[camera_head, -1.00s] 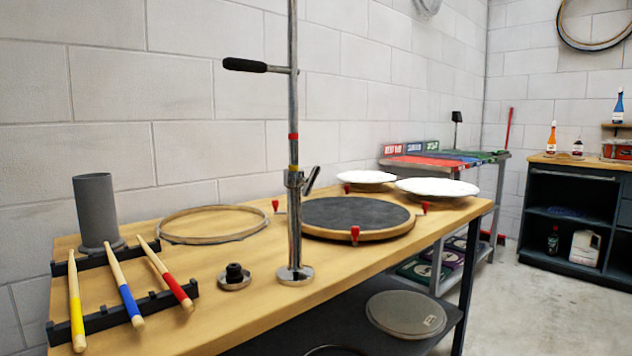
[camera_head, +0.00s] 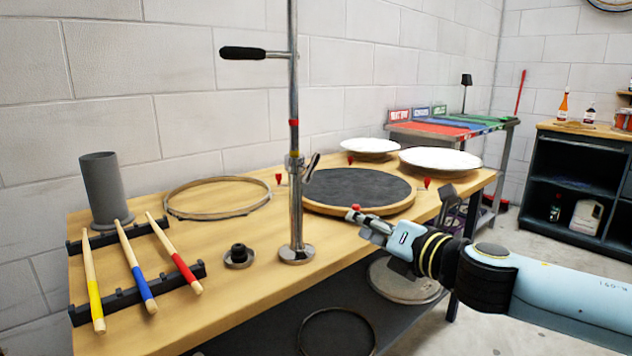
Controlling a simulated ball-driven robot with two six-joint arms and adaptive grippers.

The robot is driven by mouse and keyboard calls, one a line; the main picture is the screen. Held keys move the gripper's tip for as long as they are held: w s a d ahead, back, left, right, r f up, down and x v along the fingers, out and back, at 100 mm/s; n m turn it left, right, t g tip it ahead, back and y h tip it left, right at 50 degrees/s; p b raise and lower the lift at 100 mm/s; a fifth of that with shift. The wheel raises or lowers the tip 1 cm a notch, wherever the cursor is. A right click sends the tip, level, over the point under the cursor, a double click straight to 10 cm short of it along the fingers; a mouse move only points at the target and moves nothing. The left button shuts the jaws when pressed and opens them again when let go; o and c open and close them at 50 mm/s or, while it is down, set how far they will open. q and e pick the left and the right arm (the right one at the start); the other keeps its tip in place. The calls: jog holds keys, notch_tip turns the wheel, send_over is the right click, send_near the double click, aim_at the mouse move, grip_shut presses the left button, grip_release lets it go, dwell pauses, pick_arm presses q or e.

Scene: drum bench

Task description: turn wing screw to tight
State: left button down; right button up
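A chrome stand pole (camera_head: 295,205) rises from a round base on the wooden bench. A collar on the pole carries a tilted, flat metal piece (camera_head: 312,167), which looks like the wing screw; how tight it is cannot be told. My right gripper (camera_head: 362,226) comes in from the right, over the bench's front edge, close to the front rim of the dark round pad. It is apart from the wing screw, below and to the right of it. Its fingers are small and partly hidden, so their opening is unclear. My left gripper is not in view.
The dark pad (camera_head: 355,187) has red-tipped pegs around it. A black-handled side bar (camera_head: 243,53) sticks out left from the pole. Drumsticks on a rack (camera_head: 138,292), a grey cylinder (camera_head: 104,188), a hoop (camera_head: 218,213) and white discs (camera_head: 440,160) stand on the bench.

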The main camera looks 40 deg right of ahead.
aim_at(316, 167)
jog(key=a+r+n+t+y+p, duration=0.1)
jog(key=a+r+n+y, duration=0.15)
jog(key=r, duration=0.65)
jog(key=shift+h, duration=0.35)
jog(key=w+p, duration=0.3)
jog(key=p, duration=0.1)
jog(key=w+p, duration=0.3)
jog(key=p, duration=0.1)
jog(key=w+p, duration=0.3)
jog(key=p, duration=0.1)
jog(key=shift+w+a, duration=0.1)
jog(key=shift+a, duration=0.3)
jog(key=shift+w+a+f+p, duration=0.1)
jog(key=shift+w+f+p, duration=0.1)
jog(key=shift+w, duration=0.2)
jog(key=shift+w+f+p, duration=0.1)
jog(key=shift+w+p, duration=0.05)
jog(key=shift+w, duration=0.25)
jog(key=shift+c, duration=0.2)
grip_shut()
